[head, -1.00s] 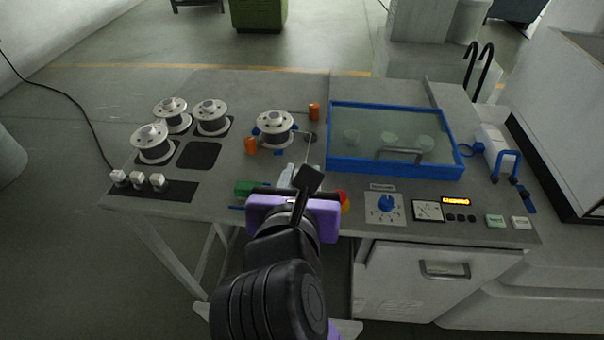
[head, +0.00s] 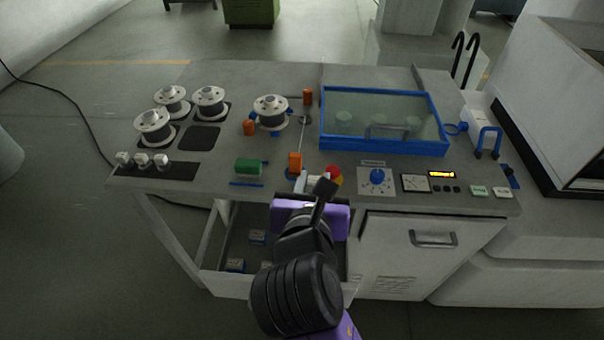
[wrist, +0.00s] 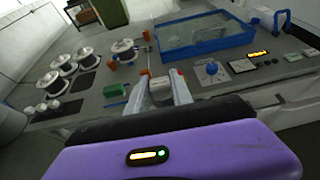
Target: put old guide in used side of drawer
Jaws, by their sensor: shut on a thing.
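My gripper (head: 314,181), with its purple body, is over the front edge of the bench, left of the red mushroom button (head: 334,174). In the wrist view its two pale fingers (wrist: 163,88) are closed on a small pale piece, which I take as the old guide; the fingers hide most of it. Below the bench top, an open drawer (head: 217,283) shows left of my arm. Small pale and blue blocks (head: 257,237) lie in it. My arm covers its right part, and I cannot tell which side is the used one.
An orange part (head: 295,162) stands just behind my gripper, with a green block (head: 250,166) to its left. White spools (head: 155,127) stand at the back left. A blue-framed lidded tank (head: 383,149) and a control panel (head: 376,180) are to the right.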

